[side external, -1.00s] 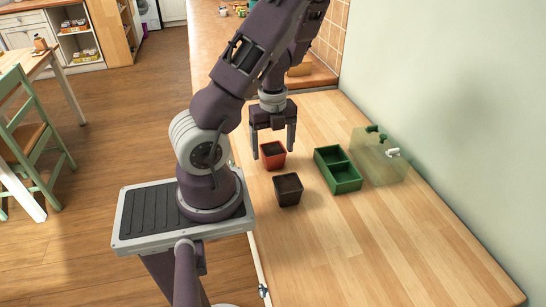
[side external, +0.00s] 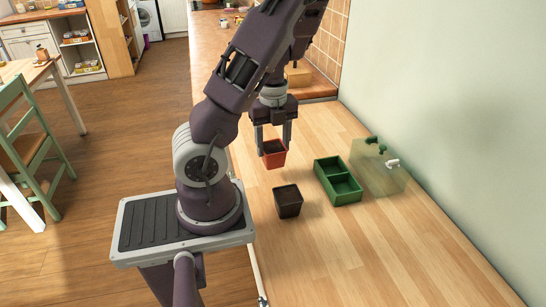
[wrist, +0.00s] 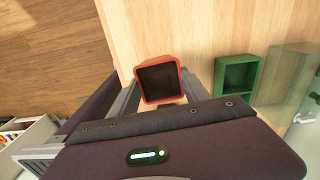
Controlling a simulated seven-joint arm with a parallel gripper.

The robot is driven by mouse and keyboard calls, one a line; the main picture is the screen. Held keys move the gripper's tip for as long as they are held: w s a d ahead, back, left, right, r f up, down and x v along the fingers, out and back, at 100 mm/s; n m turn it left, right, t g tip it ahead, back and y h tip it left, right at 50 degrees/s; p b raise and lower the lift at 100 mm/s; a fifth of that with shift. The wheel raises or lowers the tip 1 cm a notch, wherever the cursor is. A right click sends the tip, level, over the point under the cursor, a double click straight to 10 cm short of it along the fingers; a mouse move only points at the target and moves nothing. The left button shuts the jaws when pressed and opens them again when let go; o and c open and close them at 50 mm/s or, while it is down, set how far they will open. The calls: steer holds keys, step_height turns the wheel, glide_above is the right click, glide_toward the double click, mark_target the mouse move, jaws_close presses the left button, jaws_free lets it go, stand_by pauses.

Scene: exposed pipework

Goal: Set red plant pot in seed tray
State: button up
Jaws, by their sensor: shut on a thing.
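The red plant pot (side external: 274,155) is square with a dark inside. My gripper (side external: 273,148) is shut on it, with a finger at each side. The pot is upright and appears lifted a little off the wooden counter. In the wrist view the red pot (wrist: 159,80) sits between my fingers. The green seed tray (side external: 338,181) has two compartments, both empty, and lies on the counter to the right of the pot. Part of the tray (wrist: 236,80) also shows in the wrist view.
A black square pot (side external: 288,201) stands on the counter (side external: 350,250) left of the tray and nearer the camera. A clear panel with green and white fittings (side external: 378,165) is just right of the tray, near the wall. The near counter is clear.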

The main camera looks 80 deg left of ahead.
mark_target(274, 149)
step_height(274, 149, up, 4)
steer(key=shift+w+r, duration=0.1)
steer(key=shift+w+r+n, duration=0.65)
steer(key=shift+r+n, duration=0.1)
steer(key=shift+n, duration=0.05)
steer(key=w+d+n, duration=0.4)
steer(key=w+n, duration=1)
steer(key=n, duration=0.1)
steer(key=shift+n, duration=0.3)
steer(key=f, duration=0.9)
steer(key=shift+w+d, duration=0.1)
steer(key=shift+d, duration=0.1)
steer(key=shift+f, duration=0.1)
steer(key=shift+f, duration=0.15)
steer(key=o, duration=1.4)
steer(key=shift+o, duration=0.2)
